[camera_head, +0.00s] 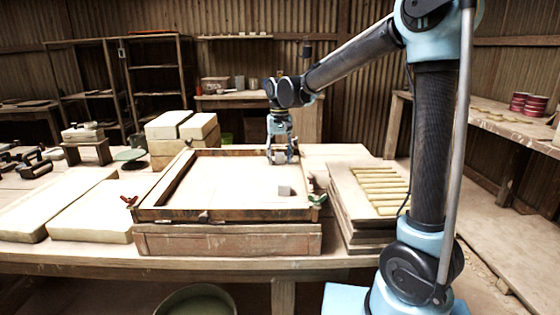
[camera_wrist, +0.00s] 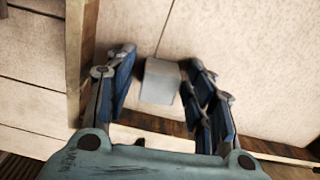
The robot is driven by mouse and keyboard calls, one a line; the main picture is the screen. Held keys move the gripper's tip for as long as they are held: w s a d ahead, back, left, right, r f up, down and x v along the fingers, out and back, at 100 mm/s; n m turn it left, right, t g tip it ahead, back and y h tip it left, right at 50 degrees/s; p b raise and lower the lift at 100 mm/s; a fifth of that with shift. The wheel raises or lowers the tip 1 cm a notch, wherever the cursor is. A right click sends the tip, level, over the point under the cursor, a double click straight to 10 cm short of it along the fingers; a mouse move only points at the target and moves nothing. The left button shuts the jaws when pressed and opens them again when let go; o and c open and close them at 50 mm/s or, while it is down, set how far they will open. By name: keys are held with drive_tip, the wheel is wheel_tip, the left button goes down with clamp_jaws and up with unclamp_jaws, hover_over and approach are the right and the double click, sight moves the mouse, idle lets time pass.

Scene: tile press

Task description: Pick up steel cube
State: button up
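The steel cube (camera_head: 284,190) is a small grey block lying on the pale bed inside the wooden frame (camera_head: 222,215), near its front right corner in the head view. My gripper (camera_head: 282,158) points down above the frame's back right part, higher in the picture than the cube and apart from it. In the wrist view the cube (camera_wrist: 160,82) shows between the two blue fingers of my gripper (camera_wrist: 157,85), with gaps on both sides. The fingers are spread and hold nothing that I can see.
A stack of boards with yellowish strips (camera_head: 380,185) stands at the right. Pale slabs (camera_head: 92,215) lie at the left.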

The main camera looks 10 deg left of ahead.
clamp_jaws()
